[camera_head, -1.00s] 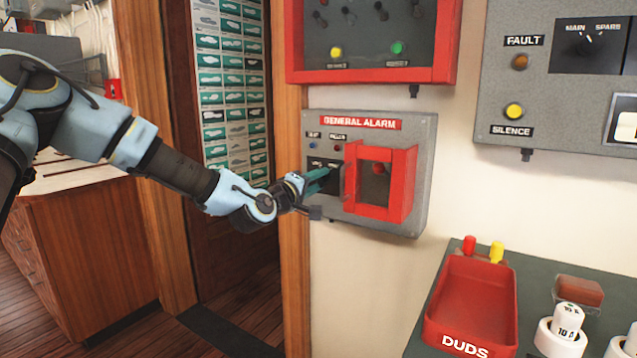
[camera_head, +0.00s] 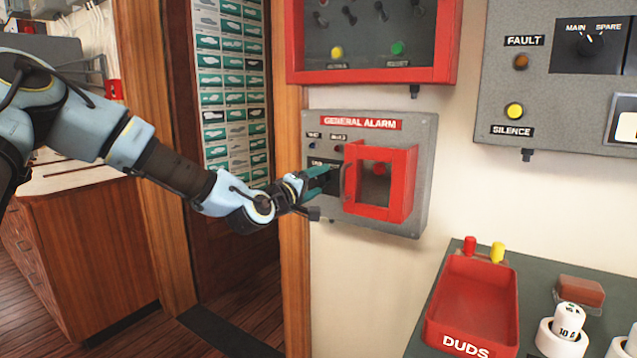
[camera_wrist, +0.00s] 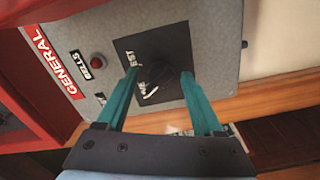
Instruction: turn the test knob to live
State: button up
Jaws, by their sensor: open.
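The test knob (camera_wrist: 168,76) is dark, on a black plate (camera_wrist: 171,49) at the left of the grey general alarm box (camera_head: 425,140). In the wrist view white lettering reading "TEST" shows on the plate, with another white mark beside the knob that I cannot read clearly. My gripper (camera_wrist: 160,78) is open, its two teal fingers on either side of the knob. I cannot tell whether they touch it. In the head view my gripper (camera_head: 318,180) reaches the box from the left and hides the knob.
A red guard frame (camera_head: 407,185) around a red button projects from the box, close to the right of my gripper. A wooden door post (camera_head: 291,270) stands close to the left. A red duds tray (camera_head: 470,300) and a counter lie below right.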

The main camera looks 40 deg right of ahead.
jog(key=b+v, duration=0.2)
jog(key=v, duration=0.8)
jog(key=shift+a, duration=0.1)
jog(key=w+a+f+m+y+p, duration=0.1)
jog(key=w+a+f+y, duration=0.35)
jog(key=a+f, duration=0.4)
jog(key=w+a+f+m+y+p, duration=0.1)
jog(key=w+a+f+m+y, duration=0.15)
jog(key=a+f+y, duration=0.65)
jog(key=s+a+r+n+g+y, duration=0.1)
jog(key=s+a+r, duration=0.1)
jog(key=a, duration=0.8)
jog(key=s+a+r+n+g+y+p, duration=0.1)
jog(key=s+a+r, duration=0.1)
jog(key=a, duration=0.9)
jog(key=s+a+r+n+g+y+p, duration=0.1)
jog(key=s+a+r, duration=0.1)
jog(key=a, duration=0.8)
jog(key=shift+s+a+r+y, duration=0.25)
jog(key=shift+s+r+y, duration=0.1)
jog(key=shift+s+r, duration=0.1)
